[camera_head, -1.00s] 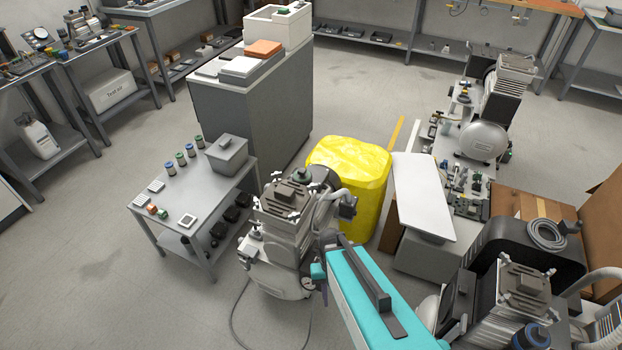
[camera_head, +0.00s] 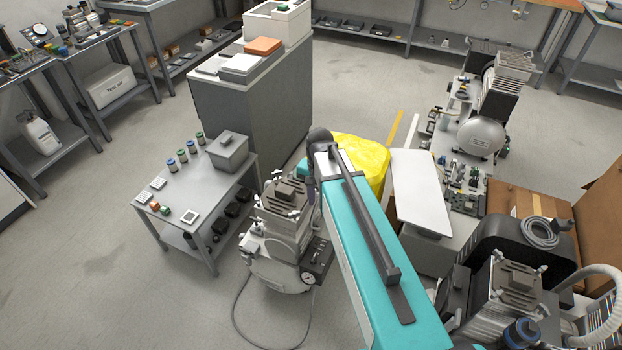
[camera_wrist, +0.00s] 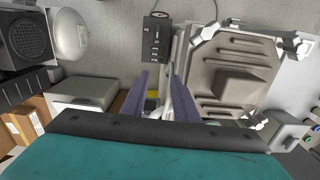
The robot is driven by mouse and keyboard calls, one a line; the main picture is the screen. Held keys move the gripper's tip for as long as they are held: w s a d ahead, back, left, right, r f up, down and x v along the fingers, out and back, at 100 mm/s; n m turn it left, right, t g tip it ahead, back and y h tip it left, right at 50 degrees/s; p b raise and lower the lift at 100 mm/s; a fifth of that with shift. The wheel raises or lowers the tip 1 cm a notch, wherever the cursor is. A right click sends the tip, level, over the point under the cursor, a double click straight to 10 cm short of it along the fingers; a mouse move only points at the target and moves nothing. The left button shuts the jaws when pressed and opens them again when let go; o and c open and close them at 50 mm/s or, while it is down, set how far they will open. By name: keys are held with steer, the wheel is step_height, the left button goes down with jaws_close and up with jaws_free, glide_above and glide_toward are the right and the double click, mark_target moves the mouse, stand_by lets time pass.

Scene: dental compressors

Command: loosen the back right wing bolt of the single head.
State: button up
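The single head (camera_head: 287,193) is the grey ribbed top of the compressor left of my arm in the head view. It fills the right half of the wrist view (camera_wrist: 235,75). Pale wing bolts show there at its upper right (camera_wrist: 290,45) and lower right (camera_wrist: 256,122) corners. The back right wing bolt seems to be at the head's lower left there, near my right finger, mostly hidden; a pale shape shows between the fingers, but I cannot tell if it is that bolt. My gripper (camera_wrist: 161,92) has two purple fingers standing apart, beside the head. I see no contact.
A black box with a gauge (camera_wrist: 156,38) stands beside the head. A small table (camera_head: 203,200) with jars is left of the compressor. Other compressors (camera_head: 505,285) stand at right. The floor in front is open.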

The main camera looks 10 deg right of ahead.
steer(key=w+r+m, duration=0.4)
steer(key=r, duration=0.3)
steer(key=w+r+m, duration=0.4)
steer(key=r, duration=0.4)
steer(key=shift+a+r, duration=0.2)
steer(key=shift+a, duration=0.05)
steer(key=shift+f, duration=0.2)
steer(key=shift+f+p, duration=1.7)
steer(key=shift+f, duration=5.05)
jaws_close()
steer(key=shift+a, duration=0.1)
